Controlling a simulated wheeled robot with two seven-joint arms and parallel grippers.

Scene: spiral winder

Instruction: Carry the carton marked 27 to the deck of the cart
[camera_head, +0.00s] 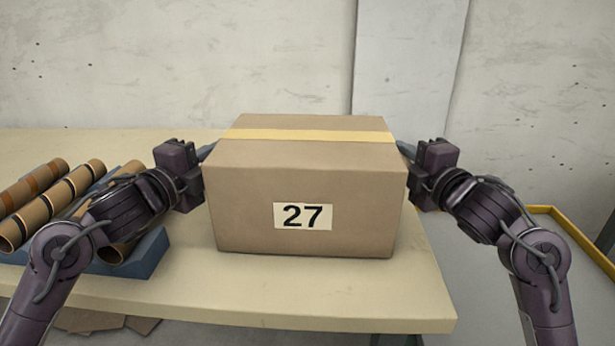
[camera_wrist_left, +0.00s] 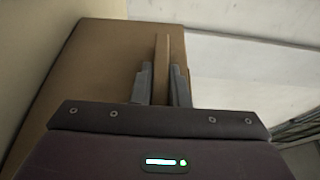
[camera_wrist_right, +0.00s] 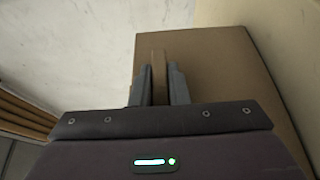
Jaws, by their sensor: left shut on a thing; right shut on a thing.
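The brown carton marked 27 (camera_head: 300,185), with a yellow tape strip on top, is upright over the table (camera_head: 300,300); I cannot tell whether its underside touches the tabletop. My left gripper (camera_head: 208,152) is at its left side and my right gripper (camera_head: 404,150) at its right side. In the left wrist view the fingers (camera_wrist_left: 161,85) are shut on a thin brown tab at the carton's side. The right wrist view shows the other fingers (camera_wrist_right: 159,85) shut on a similar tab. A grey surface with a yellow rim (camera_head: 590,248), apparently the cart's deck, lies low at the right, partly hidden.
Several brown tubes (camera_head: 45,205) lie in a blue cradle (camera_head: 150,255) at the table's left, close to my left arm. A concrete wall (camera_head: 180,60) with a pillar (camera_head: 405,65) stands behind. The table front is clear.

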